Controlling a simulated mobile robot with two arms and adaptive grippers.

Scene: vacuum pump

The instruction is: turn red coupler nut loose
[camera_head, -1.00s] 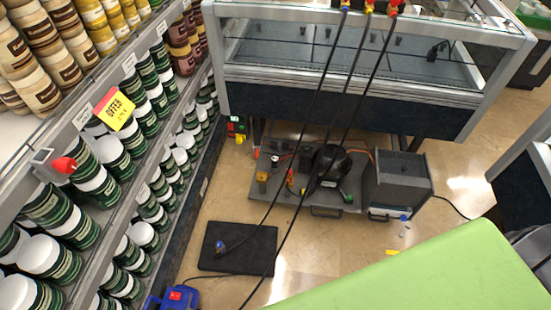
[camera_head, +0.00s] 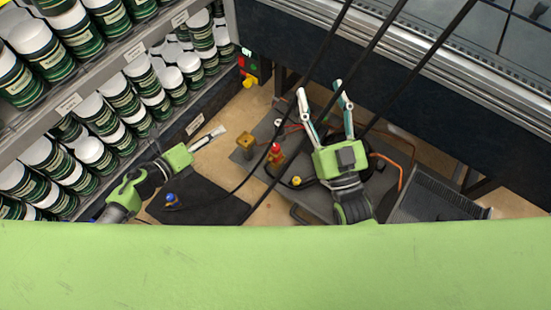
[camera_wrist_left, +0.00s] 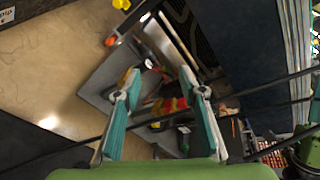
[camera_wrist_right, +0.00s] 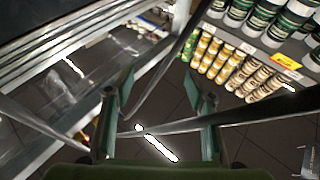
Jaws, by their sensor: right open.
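A red fitting (camera_head: 275,150) stands on the grey platform of the pump unit (camera_head: 240,160); whether it is the coupler nut I cannot tell. Red and yellow fittings (camera_wrist_left: 172,105) also show between the fingers in the left wrist view. My left gripper (camera_head: 220,132) is left of the platform, above the floor; its fingers stand apart and empty in the left wrist view (camera_wrist_left: 160,76). My right gripper (camera_head: 322,88) is open and empty above the platform, fingers pointing away. Its wrist view (camera_wrist_right: 160,74) shows a dark hose crossing the gap, not gripped.
Dark hoses (camera_head: 312,72) run diagonally in front of the platform. Shelves of green jars (camera_head: 120,100) stand left and a dark cabinet (camera_head: 420,95) behind. A blue-ended hose (camera_head: 171,198) lies on the black mat (camera_head: 205,203). A green surface (camera_head: 270,265) fills the foreground.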

